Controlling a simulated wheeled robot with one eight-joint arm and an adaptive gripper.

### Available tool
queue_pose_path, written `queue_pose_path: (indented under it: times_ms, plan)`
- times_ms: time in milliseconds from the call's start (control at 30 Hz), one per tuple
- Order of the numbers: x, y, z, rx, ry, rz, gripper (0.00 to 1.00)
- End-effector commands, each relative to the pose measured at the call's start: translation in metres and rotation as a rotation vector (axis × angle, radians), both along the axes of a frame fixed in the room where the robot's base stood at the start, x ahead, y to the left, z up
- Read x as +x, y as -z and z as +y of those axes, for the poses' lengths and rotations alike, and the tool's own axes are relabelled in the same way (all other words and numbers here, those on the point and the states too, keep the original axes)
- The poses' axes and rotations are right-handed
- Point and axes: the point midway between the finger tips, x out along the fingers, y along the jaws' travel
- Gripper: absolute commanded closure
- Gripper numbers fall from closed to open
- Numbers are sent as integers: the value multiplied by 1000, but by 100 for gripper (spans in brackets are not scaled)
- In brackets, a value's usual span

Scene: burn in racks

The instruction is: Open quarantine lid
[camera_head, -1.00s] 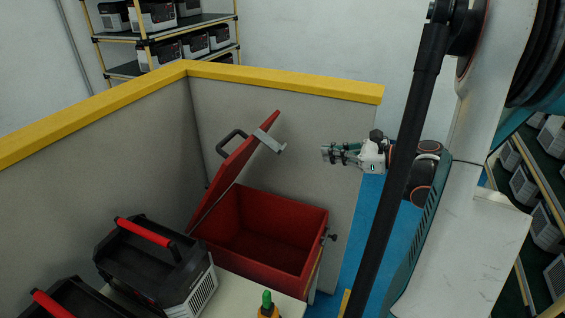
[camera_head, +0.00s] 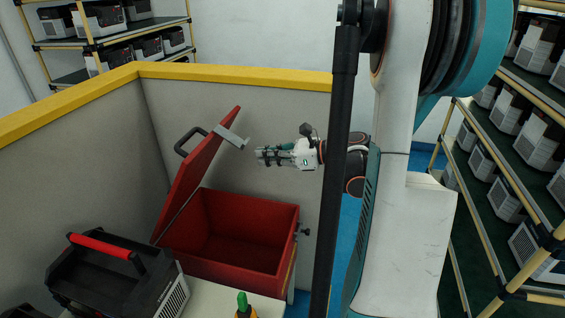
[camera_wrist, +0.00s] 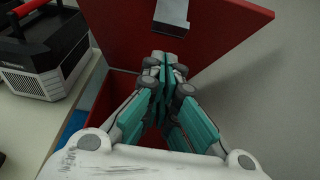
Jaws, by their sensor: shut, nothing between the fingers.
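The red quarantine box (camera_head: 283,262) stands on a pale table inside a low walled corner, and its inside looks empty. Its red lid (camera_head: 200,168) stands raised, tilted back to the left, with a black handle and a grey latch plate (camera_head: 231,137) at its upper edge. My gripper (camera_head: 260,157) is shut and empty, to the right of the lid and above the box, apart from the latch plate. In the wrist view, the closed fingers (camera_wrist: 165,62) point at the raised lid (camera_wrist: 120,25), and the latch plate (camera_wrist: 172,12) shows beyond them.
A black and grey unit with a red handle (camera_head: 105,243) sits left of the box. A green-topped object (camera_head: 242,303) stands in front. Grey partition walls with a yellow top edge (camera_head: 235,74) enclose the corner. Racks of units (camera_head: 500,165) stand at right.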

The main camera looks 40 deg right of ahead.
Motion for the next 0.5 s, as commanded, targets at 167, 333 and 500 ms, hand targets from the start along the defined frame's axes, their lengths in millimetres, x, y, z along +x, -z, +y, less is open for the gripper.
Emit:
queue_pose_path:
  times_ms: [167, 333, 500]
  plan:
    - [13, -9, 8, 0, -1, 0, 100]
    - [17, -12, 10, 1, 1, 0, 100]
    - [17, -13, 10, 0, 1, 0, 100]
